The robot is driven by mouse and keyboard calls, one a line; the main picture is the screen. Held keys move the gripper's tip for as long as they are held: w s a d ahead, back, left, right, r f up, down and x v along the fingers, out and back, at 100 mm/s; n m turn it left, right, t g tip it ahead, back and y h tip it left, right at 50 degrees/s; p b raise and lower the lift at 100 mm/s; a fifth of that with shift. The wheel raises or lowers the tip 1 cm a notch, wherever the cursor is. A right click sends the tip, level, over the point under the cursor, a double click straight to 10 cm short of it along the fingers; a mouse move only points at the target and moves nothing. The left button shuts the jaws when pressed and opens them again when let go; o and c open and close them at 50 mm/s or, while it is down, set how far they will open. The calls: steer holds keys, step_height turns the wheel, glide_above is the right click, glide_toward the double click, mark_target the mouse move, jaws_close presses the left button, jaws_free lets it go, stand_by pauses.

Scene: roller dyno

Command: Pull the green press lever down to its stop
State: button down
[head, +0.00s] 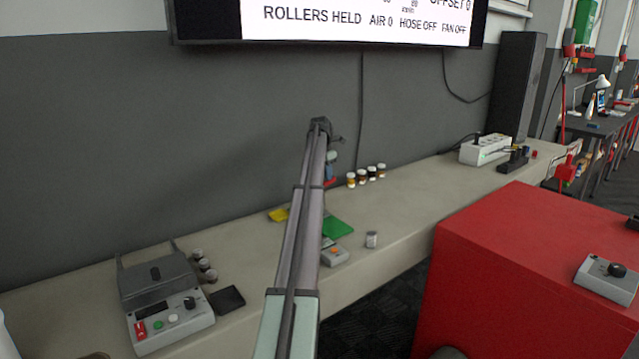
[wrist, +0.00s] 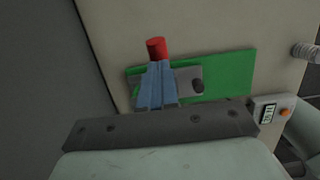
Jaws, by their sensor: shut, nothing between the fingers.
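A flat green plate (wrist: 228,74) lies on the bench in the wrist view; it also shows in the head view (head: 337,228), partly behind my arm. On it is a grey block (wrist: 183,76) with a dark round knob (wrist: 198,86). I cannot clearly make out a green lever. My gripper (wrist: 156,65) is over the plate's left part, with its blue fingers shut and empty. A red cylinder (wrist: 156,48) shows just past the fingertips; I cannot tell whether they touch. In the head view my arm hides much of this area.
A small grey box with an orange button (wrist: 284,112) stands beside the plate, near a metal cylinder (head: 372,239). Several small jars (head: 363,178) stand by the wall. A control box (head: 170,322) is at left, a red cabinet (head: 520,270) at right.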

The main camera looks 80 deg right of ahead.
steer(key=shift+r, duration=3.4)
